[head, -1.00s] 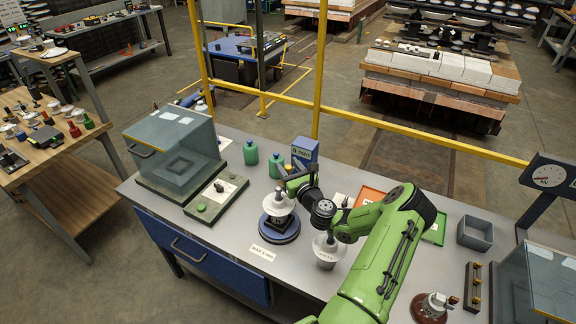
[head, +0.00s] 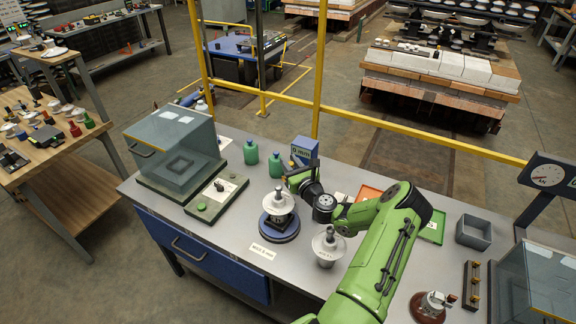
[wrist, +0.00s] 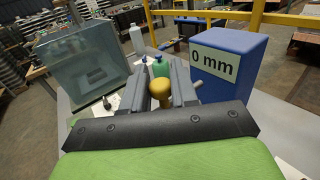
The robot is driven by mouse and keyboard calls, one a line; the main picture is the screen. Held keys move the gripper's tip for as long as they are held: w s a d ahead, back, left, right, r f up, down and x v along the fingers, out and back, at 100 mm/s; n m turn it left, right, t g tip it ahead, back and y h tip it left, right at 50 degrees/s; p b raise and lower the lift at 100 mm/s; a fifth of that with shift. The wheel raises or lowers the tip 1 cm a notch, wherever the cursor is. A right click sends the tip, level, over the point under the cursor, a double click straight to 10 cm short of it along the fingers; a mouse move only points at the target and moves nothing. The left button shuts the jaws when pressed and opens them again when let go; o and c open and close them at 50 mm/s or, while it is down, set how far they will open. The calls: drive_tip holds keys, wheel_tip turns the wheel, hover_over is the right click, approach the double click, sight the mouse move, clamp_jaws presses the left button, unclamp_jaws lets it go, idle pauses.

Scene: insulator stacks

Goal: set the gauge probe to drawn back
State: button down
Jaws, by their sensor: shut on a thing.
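The gauge is a blue box (head: 305,150) at the back of the bench. Its white label reads "0 mm", and the box stands large on the right in the wrist view (wrist: 228,68). A yellow knob (wrist: 160,87), apparently the gauge probe's handle, sits between my fingers beside the box. My gripper (wrist: 163,82) is shut on this knob; it also shows in the head view (head: 293,172), left of and in front of the box. The probe's rod is mostly hidden behind the fingers.
A white insulator (head: 279,202) stands on a blue round base (head: 279,232) just in front of my gripper. A second insulator (head: 328,244) stands near my arm. Green bottles (head: 251,153) and a glass case (head: 172,146) are to the left. A grey bin (head: 474,232) is right.

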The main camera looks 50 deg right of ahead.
drive_tip(key=d, duration=0.1)
drive_tip(key=w+d, duration=0.1)
drive_tip(key=d, duration=0.1)
drive_tip(key=shift+d, duration=0.3)
drive_tip(key=shift+r, duration=0.1)
drive_tip(key=c, duration=1)
unclamp_jaws()
drive_tip(key=shift+o, duration=0.2)
drive_tip(key=shift+a, duration=0.1)
